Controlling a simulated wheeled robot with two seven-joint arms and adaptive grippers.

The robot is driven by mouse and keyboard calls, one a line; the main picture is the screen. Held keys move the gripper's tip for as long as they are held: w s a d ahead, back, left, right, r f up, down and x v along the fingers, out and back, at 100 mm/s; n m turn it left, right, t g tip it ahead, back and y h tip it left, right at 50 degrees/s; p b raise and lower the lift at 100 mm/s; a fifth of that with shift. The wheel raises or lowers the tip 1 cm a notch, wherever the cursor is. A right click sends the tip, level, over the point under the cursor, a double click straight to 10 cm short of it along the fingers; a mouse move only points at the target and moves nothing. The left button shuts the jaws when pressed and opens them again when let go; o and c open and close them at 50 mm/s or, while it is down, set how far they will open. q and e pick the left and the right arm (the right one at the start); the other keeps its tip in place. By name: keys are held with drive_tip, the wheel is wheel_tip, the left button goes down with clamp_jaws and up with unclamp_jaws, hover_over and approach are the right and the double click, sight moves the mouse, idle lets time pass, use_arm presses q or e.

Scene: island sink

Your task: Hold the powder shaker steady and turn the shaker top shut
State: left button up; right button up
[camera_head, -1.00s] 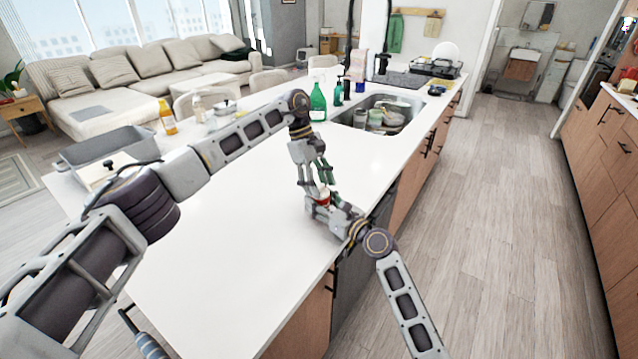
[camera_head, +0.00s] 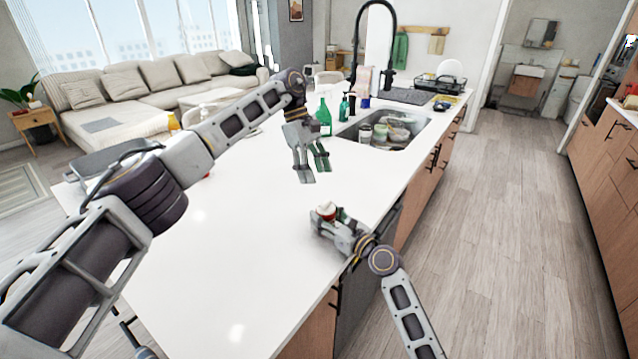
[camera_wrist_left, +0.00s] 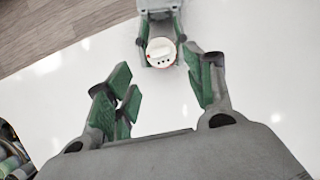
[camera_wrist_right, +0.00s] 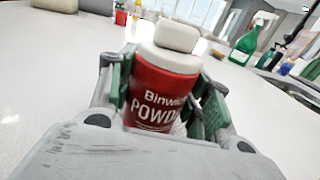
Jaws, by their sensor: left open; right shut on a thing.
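The powder shaker (camera_wrist_right: 163,90) is a red can with a white top and the words "Binwic... POWD..." on its side. It is upright between the fingers of my right gripper (camera_head: 330,222), which is shut on it near the counter's right edge. The white shaker top (camera_wrist_right: 172,38) is uncovered; from above, in the left wrist view (camera_wrist_left: 161,52), it shows a raised bar and a few dark holes. My left gripper (camera_head: 310,178) is open and empty, above and behind the shaker in the head view, apart from it.
The white counter (camera_head: 230,260) is clear around the shaker. A sink (camera_head: 385,130) with dishes lies farther back, with a black faucet (camera_head: 373,30) and a green spray bottle (camera_head: 323,116) beside it. The sofa (camera_head: 150,90) stands beyond the counter.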

use_arm(q)
drive_tip(key=shift+v, duration=1.6)
drive_tip(key=shift+f, duration=0.1)
use_arm(e)
drive_tip(key=o, duration=1.2)
drive_tip(key=shift+s+d, duration=0.15)
drive_tip(key=shift+v, duration=5.85)
drive_tip(key=shift+s+f, duration=0.1)
